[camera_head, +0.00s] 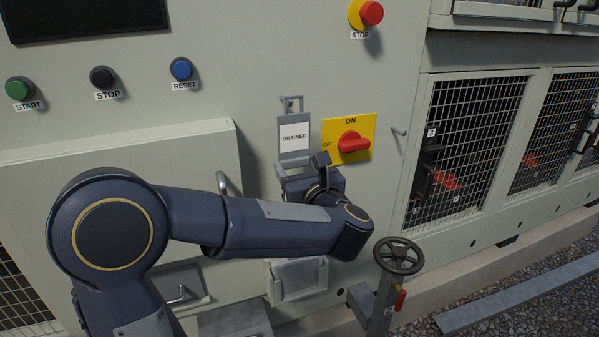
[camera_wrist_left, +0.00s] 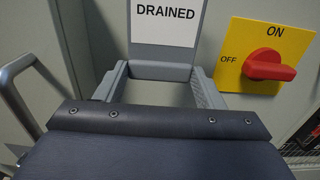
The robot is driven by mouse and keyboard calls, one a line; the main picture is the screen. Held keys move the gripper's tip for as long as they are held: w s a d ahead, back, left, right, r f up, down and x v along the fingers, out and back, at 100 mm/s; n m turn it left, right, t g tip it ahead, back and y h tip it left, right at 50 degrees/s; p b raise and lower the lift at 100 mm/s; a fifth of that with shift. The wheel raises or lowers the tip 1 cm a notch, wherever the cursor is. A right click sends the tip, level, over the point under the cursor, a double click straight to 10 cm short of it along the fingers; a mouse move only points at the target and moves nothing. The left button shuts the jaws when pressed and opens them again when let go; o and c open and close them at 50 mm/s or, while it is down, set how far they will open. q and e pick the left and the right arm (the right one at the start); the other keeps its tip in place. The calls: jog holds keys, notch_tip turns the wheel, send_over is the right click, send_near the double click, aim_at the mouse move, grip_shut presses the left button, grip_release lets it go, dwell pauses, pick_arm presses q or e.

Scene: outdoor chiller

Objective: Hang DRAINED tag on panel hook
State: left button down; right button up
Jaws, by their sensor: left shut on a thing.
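The DRAINED tag (camera_head: 294,137) is a grey plate with a white label, upright against the pale panel, left of the yellow switch plate. The panel hook (camera_head: 291,102) is at the tag's top edge; whether the tag's top loop is around it or only in front of it, I cannot tell. My left gripper (camera_head: 295,166) is shut on the lower part of the tag. In the left wrist view the tag (camera_wrist_left: 166,24) rises between the two grey fingers (camera_wrist_left: 160,80), and its top and the hook are out of frame. My right gripper is not in view.
The red rotary switch (camera_head: 352,142) on its yellow plate is close to the right of the tag. A panel handle (camera_head: 221,183) is to the left. A valve handwheel (camera_head: 398,256) stands low on the right. Push buttons (camera_head: 102,77) line the upper panel.

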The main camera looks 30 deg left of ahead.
pick_arm(q)
jog(key=shift+a, duration=0.1)
jog(key=shift+w, duration=0.1)
jog(key=shift+b+x, duration=0.6)
jog(key=shift+x, duration=0.45)
jog(key=shift+b+x, duration=0.45)
jog(key=shift+x, duration=0.75)
jog(key=shift+f+b, duration=0.65)
jog(key=shift+b, duration=0.45)
